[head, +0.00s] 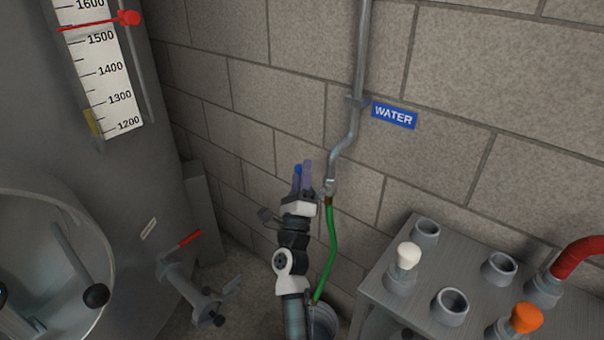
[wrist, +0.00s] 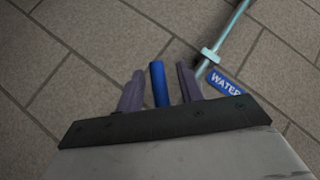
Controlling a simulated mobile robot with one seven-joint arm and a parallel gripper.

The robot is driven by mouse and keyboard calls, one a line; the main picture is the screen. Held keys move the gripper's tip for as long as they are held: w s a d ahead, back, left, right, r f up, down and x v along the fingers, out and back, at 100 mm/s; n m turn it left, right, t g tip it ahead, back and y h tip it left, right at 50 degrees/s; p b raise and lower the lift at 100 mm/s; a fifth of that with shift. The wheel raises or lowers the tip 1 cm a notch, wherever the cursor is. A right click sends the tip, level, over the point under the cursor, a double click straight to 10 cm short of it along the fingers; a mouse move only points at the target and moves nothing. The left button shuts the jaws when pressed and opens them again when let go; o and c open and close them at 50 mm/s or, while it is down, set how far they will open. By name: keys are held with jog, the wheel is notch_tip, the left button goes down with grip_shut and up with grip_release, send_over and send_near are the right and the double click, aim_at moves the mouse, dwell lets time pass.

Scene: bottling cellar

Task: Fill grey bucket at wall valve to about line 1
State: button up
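The wall valve (head: 329,187) sits at the lower end of a grey pipe on the block wall. A green hose (head: 332,240) hangs from it to the grey bucket (head: 324,318) on the floor at the bottom edge. The bucket is partly hidden by my arm and cut off; its water level and lines cannot be seen. My gripper (head: 303,168) is raised just left of the valve. In the wrist view a blue bar (wrist: 159,84), apparently the valve's handle, stands between my fingers (wrist: 160,85), with a gap on each side. Its join to the valve is hidden.
A blue WATER sign (head: 394,115) is right of the pipe (head: 362,50). A grey rack (head: 393,259) with several sockets stands at right, close to the bucket. A large grey tank (head: 110,190) with a scale and a red-handled outlet valve (head: 190,238) fills the left.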

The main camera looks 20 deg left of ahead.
jog(key=b+v, duration=0.2)
jog(key=v, duration=0.5)
jog(key=shift+s, duration=0.25)
jog(key=shift+f, duration=0.15)
